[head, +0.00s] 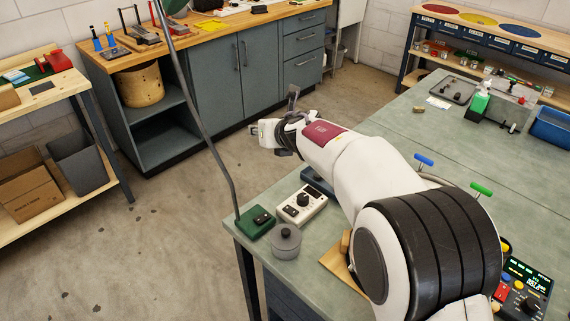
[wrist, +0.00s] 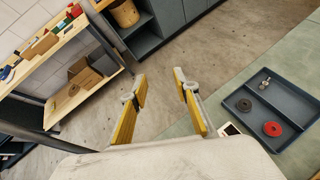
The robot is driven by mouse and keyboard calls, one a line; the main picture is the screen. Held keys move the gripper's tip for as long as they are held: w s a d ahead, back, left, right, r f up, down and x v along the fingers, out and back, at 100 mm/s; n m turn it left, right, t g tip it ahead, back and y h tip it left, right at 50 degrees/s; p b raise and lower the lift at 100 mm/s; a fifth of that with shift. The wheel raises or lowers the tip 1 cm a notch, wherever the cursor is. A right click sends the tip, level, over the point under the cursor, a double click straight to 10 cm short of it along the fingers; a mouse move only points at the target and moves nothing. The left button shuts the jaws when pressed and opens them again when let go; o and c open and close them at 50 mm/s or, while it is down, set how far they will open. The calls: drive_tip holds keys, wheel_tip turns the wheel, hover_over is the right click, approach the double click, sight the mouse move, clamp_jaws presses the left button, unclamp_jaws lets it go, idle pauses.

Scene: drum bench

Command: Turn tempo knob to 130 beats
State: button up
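A cream box (head: 318,202) with a dark round knob (head: 302,199) sits near the bench's left end. A black panel (head: 535,280) with a lit green display and small knobs is at the lower right, partly cut off by the frame. I cannot read a tempo scale or a 130 mark on either, nor tell which bears the tempo knob. My gripper (head: 278,130) is in the air beyond the bench edge, well apart from both. In the wrist view my gripper (wrist: 160,78) has its yellow-padded fingers spread, with nothing between them.
A green box (head: 256,221) with a tall bent rod and a grey lidded pot (head: 286,241) stand beside the cream box. Blue (head: 424,160) and green (head: 481,188) handles rise behind my arm. A dark tray (wrist: 275,110) holds discs. Open floor lies under my gripper.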

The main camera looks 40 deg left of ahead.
drive_tip(key=w+d+r+m+t, duration=0.2)
drive_tip(key=w+r+m+t, duration=0.1)
drive_tip(key=w+m, duration=0.55)
drive_tip(key=m+g+h, duration=0.4)
drive_tip(key=m+h, duration=0.3)
drive_tip(key=m, duration=2.1)
hover_over(303, 197)
drive_tip(key=s+d, duration=0.2)
wheel_tip(303, 197, down, 12)
drive_tip(key=shift+d+f+m+g+h, duration=0.3)
drive_tip(key=shift+m+h, duration=0.1)
drive_tip(key=shift+m, duration=0.15)
drive_tip(key=shift+f, duration=0.1)
drive_tip(key=shift+x, duration=3.8)
